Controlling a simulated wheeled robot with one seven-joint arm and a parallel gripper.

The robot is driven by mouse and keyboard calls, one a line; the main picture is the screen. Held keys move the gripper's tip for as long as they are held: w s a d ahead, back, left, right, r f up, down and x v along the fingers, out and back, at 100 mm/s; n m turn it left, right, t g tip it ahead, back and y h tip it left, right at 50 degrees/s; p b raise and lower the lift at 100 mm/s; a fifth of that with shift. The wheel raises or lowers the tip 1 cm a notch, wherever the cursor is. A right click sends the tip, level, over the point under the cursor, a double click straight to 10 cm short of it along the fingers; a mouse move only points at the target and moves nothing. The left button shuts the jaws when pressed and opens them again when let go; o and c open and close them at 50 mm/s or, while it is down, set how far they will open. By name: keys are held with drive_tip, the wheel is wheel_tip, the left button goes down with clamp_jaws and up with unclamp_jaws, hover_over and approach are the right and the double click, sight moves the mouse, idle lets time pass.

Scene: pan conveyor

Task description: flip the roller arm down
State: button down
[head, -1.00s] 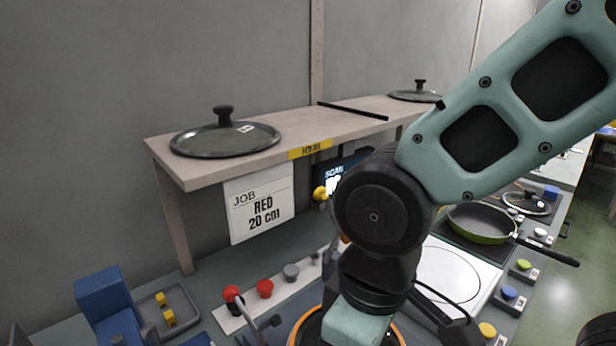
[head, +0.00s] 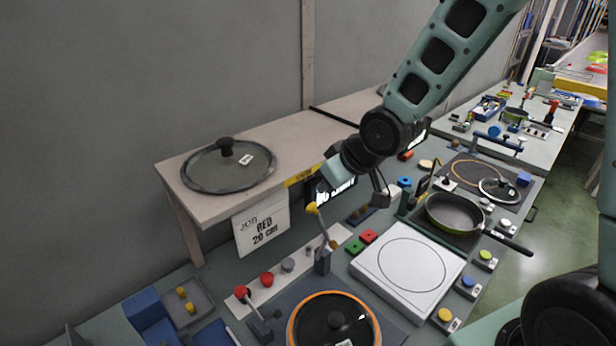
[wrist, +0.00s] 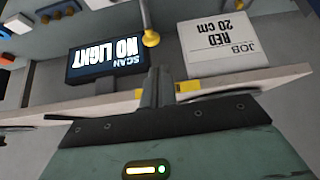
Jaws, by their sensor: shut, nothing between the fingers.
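What looks like the roller arm is a thin grey arm with a yellow tip (head: 312,208). It stands up from a dark block (head: 322,262) behind the orange-ringed burner, tilted left in the head view. The yellow tip also shows in the wrist view (wrist: 151,39), just beyond my fingertips, with a small gap in the picture. My gripper (wrist: 157,78) is shut and empty, in front of the shelf edge. In the head view its fingers are hard to make out beside the scan screen (head: 338,191), above and right of the yellow tip.
A wooden shelf (head: 288,142) with a lid (head: 228,166) stands close by my gripper. A job card (head: 262,225) hangs below it. A red-knobbed lever (head: 241,291), an orange-ringed pan or lid (head: 334,320) and a white hotplate (head: 408,264) lie in front.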

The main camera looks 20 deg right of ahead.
sight(308, 199)
drive_tip(key=shift+w+d+r, duration=0.15)
drive_tip(key=shift+w, duration=0.1)
drive_tip(key=p+x, duration=0.1)
drive_tip(key=x, duration=0.9)
drive_tip(key=shift+p, duration=0.35)
